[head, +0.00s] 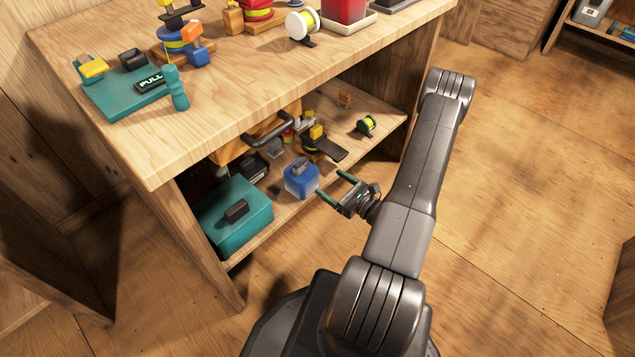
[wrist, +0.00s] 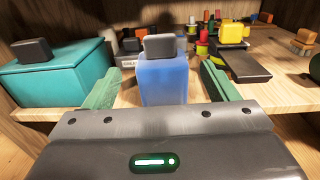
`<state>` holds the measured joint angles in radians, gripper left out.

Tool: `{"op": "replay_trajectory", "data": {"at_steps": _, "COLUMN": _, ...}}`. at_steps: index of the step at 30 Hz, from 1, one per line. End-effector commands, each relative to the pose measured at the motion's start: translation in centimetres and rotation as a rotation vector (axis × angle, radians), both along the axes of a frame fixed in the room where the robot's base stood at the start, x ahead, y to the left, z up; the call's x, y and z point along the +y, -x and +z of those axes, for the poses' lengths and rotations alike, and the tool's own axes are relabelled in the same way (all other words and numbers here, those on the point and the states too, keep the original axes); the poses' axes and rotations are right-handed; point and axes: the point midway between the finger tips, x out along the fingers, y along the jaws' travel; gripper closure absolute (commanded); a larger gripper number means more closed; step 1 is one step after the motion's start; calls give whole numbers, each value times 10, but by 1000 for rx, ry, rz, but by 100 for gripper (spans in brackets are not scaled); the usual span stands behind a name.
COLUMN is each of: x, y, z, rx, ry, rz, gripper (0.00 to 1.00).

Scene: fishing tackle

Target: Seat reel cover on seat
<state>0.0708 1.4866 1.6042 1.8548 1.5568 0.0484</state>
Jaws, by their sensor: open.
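A blue block with a grey knob on top (head: 301,182) stands upright near the front edge of the lower shelf; it also shows in the wrist view (wrist: 164,82). It may be the reel cover, but I cannot tell for sure. My gripper (head: 328,182) is open and empty, just in front of the block. In the wrist view, its green fingers (wrist: 157,78) point at the block, one toward each side, with visible gaps. I cannot tell which thing is the seat.
A teal box with a dark handle (head: 236,217) stands left of the block on the lower shelf (head: 290,215). A dark plate with a yellow block (head: 325,147) and a small lime reel (head: 366,125) lie behind. The tabletop (head: 230,105) overhangs the shelf.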

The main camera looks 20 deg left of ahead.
Motion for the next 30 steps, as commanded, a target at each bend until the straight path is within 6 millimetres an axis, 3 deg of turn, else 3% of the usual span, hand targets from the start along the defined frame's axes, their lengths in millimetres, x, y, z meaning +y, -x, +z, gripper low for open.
{"op": "replay_trajectory", "data": {"at_steps": 12, "x": 64, "y": -22, "z": -2, "rx": -2, "ry": 0, "rz": 5, "gripper": 20}}
{"op": "replay_trajectory", "data": {"at_steps": 20, "x": 82, "y": -30, "z": -2, "rx": 0, "ry": 0, "rz": 2, "gripper": 20}}
{"op": "replay_trajectory", "data": {"at_steps": 30, "x": 124, "y": -45, "z": -8, "rx": -2, "ry": 0, "rz": 3, "gripper": 20}}
